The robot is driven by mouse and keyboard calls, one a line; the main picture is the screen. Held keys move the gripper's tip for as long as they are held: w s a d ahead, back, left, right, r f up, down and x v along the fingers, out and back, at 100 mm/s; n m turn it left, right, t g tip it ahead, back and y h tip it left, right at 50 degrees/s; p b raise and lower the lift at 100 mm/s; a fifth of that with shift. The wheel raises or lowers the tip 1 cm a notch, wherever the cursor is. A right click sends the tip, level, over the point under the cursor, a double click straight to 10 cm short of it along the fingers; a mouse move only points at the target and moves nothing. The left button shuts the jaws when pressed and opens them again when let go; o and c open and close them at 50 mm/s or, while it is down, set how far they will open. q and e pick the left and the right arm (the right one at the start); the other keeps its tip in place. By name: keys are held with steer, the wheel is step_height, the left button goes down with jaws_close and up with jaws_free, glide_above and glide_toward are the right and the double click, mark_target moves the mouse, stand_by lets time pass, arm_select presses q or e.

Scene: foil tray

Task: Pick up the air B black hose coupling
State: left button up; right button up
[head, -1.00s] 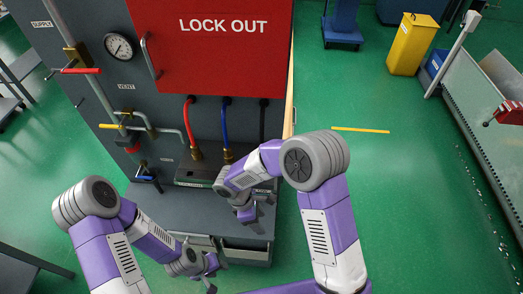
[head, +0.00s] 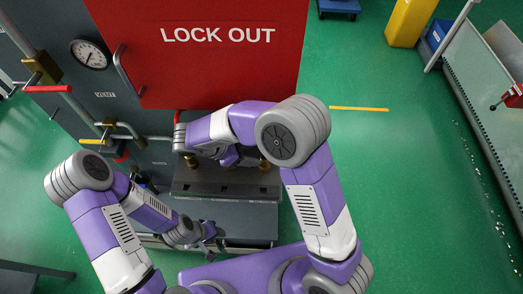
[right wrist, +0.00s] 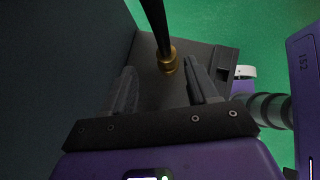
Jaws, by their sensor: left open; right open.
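The black hose (right wrist: 153,20) ends in a brass coupling (right wrist: 168,62) in the right wrist view. The coupling sits on a dark block, ahead of and between my right gripper's spread fingers (right wrist: 160,75), with no visible contact. In the head view a brass coupling (head: 265,163) shows at the right end of the dark block, just right of my right gripper (head: 232,158). My right arm hides most of the hoses there. My left gripper (head: 209,238) is open and empty, low in front of the cabinet.
The red LOCK OUT panel (head: 215,70) stands above the couplings. A gauge (head: 90,54), valves with red and yellow handles (head: 94,142) and pipes are on the left.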

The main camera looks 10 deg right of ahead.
steer(key=x, duration=0.6)
steer(key=shift+s+d, duration=0.35)
steer(key=shift+s, duration=0.05)
jaws_close()
